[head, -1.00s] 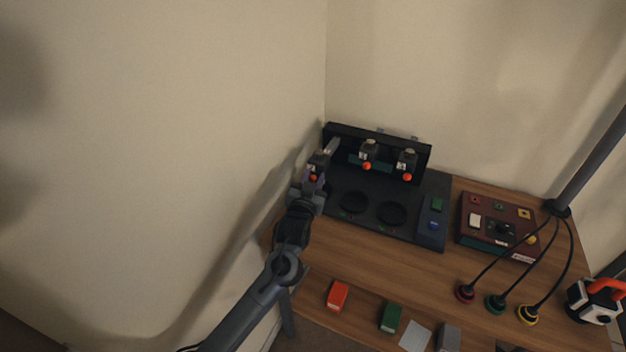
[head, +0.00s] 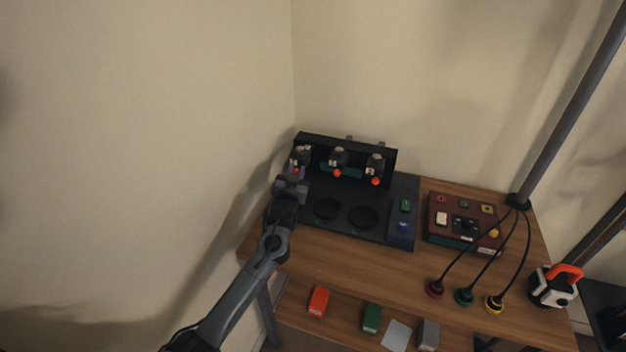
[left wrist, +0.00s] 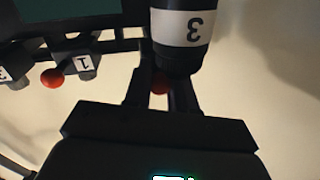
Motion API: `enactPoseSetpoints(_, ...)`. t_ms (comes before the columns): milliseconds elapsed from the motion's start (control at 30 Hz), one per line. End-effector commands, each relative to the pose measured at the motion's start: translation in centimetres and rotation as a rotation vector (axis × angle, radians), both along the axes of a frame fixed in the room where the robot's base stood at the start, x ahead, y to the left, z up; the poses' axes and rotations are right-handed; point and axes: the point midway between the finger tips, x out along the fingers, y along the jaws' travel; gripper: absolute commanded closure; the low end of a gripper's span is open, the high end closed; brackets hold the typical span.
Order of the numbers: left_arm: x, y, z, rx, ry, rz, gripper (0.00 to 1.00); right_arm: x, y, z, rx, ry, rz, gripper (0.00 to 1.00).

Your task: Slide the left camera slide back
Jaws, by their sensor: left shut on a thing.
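The left camera slide (head: 303,153), a small dark camera with a white label and a red knob, is at the left end of the black rack (head: 345,143). It is roughly in line with the middle camera (head: 339,157) and right camera (head: 375,165). My left gripper (head: 294,178) is at its front, shut on its red knob. In the left wrist view, the left camera (left wrist: 181,35) shows its label upside down, a 3, and the red knob (left wrist: 160,84) is between my fingertips (left wrist: 160,92), which partly hide it. My right gripper is not in view.
The black base plate (head: 385,229) has two round recesses and green and blue buttons. A dark red control box (head: 436,232) and several plugs on cables are to the right. The wall is close on the left. Coloured blocks lie on the lower shelf.

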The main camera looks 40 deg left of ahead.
Motion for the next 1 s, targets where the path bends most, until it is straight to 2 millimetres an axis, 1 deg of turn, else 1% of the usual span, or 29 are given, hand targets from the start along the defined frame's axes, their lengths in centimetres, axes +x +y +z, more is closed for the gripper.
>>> enactPoseSetpoints(267, 0.1, 0.0, 0.1, 0.001, -0.001, -0.002, 1.0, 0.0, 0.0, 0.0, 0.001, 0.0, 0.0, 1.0)
enactPoseSetpoints(300, 0.1, 0.0, 0.1, 0.001, -0.002, -0.003, 0.71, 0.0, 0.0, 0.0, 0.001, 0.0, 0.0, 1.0)
enactPoseSetpoints(400, 0.1, 0.0, 0.1, 0.001, -0.002, -0.003, 0.55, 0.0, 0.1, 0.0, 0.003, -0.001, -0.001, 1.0)
enactPoseSetpoints(433, 0.1, 0.0, 0.1, 0.0, -0.002, -0.002, 0.53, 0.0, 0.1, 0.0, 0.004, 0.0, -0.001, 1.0)
enactPoseSetpoints(767, -0.1, -0.2, 0.1, 0.001, -0.001, -0.002, 0.53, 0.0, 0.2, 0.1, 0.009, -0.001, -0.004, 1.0)
enactPoseSetpoints(867, -0.7, -0.5, 0.1, 0.0, -0.001, -0.002, 0.53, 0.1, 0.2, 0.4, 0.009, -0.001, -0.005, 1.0)
enactPoseSetpoints(1000, -2.2, -1.6, 0.2, -0.001, 0.0, -0.003, 0.53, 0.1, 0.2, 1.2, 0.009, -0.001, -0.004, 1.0)
